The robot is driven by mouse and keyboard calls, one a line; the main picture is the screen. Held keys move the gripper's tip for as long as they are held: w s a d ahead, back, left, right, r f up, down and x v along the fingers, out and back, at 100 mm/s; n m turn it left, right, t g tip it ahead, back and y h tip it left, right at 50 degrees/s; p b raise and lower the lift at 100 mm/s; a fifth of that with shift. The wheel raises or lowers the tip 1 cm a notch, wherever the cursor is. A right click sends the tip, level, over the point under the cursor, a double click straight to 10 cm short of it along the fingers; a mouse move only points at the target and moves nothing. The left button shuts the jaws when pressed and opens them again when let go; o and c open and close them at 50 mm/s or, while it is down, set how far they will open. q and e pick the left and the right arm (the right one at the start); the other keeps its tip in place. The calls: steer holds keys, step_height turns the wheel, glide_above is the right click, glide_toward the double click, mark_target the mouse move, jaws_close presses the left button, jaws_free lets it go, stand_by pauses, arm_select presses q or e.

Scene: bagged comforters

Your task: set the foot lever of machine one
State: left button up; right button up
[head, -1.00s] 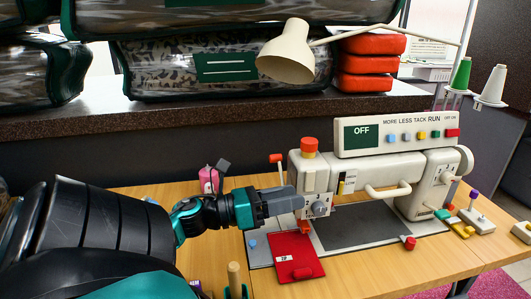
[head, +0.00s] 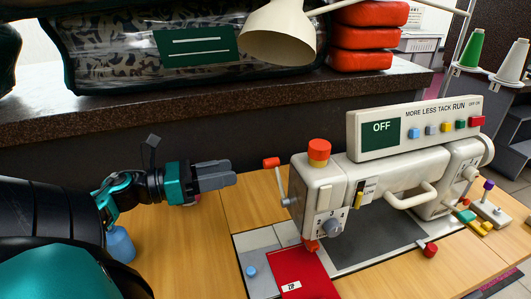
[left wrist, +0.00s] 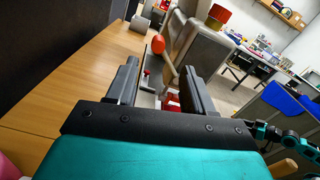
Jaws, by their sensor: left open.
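My left gripper (head: 232,174) is open and empty, just left of the knob and a little lower in the head view. It appears apart from the lever. Its two fingers show in the left wrist view (left wrist: 160,88).
A red cloth marked ZIP (head: 300,275) lies at the machine's front left. A red knob (head: 430,250) stands at its front edge. A cream lamp (head: 280,32) hangs above. Bagged comforters (head: 150,65) sit on the dark shelf behind.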

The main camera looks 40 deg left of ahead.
mark_target(279, 161)
arm_select(q)
steer(key=p+x, duration=0.1)
steer(key=x, duration=1.1)
steer(key=shift+w+d, duration=0.1)
steer(key=shift+w, duration=0.3)
steer(key=shift+c, duration=0.4)
jaws_close()
